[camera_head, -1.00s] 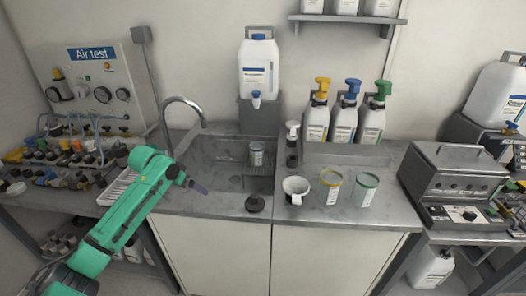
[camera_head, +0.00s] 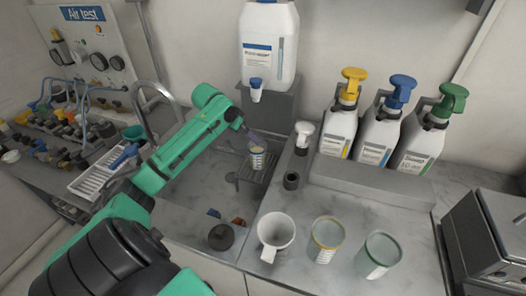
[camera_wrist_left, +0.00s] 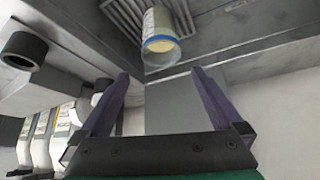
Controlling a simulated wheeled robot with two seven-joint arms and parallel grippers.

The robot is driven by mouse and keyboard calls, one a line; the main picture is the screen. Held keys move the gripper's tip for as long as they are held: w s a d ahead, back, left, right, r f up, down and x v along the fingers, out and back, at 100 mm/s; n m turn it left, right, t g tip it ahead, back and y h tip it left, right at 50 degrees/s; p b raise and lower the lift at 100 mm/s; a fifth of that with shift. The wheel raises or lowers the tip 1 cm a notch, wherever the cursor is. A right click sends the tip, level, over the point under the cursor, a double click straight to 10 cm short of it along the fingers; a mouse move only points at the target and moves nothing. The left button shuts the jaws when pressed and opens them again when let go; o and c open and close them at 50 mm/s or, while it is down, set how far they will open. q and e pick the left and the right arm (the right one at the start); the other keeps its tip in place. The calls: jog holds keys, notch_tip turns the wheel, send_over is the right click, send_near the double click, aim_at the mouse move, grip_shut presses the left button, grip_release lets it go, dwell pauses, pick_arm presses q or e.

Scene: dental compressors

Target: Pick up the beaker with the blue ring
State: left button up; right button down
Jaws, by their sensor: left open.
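The beaker with the blue ring (camera_head: 257,160) stands on a dark grate in the sink, under the white jug's tap. In the left wrist view the same beaker (camera_wrist_left: 160,32) appears beyond the fingertips, its blue-ringed rim facing the camera. My left gripper (camera_head: 256,138) is open and empty, close to the beaker. In the left wrist view its two purple fingers (camera_wrist_left: 160,77) are spread apart, with the beaker not between them. My right gripper is not in view.
A white cup (camera_head: 276,238), a yellow-ringed beaker (camera_head: 326,240) and a green-ringed beaker (camera_head: 381,255) stand on the counter. A curved faucet (camera_head: 155,110) rises left of my arm. The white jug (camera_head: 269,45) and several pump bottles stand behind.

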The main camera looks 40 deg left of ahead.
aim_at(257, 154)
pick_arm(q)
jog(key=p+x, duration=0.1)
jog(key=x, duration=0.9)
jog(key=shift+w+a+f, duration=0.1)
jog(key=shift+a+f, duration=0.05)
jog(key=shift+f, duration=0.1)
jog(key=shift+w+f, duration=0.15)
jog(key=shift+f, duration=0.05)
grip_shut()
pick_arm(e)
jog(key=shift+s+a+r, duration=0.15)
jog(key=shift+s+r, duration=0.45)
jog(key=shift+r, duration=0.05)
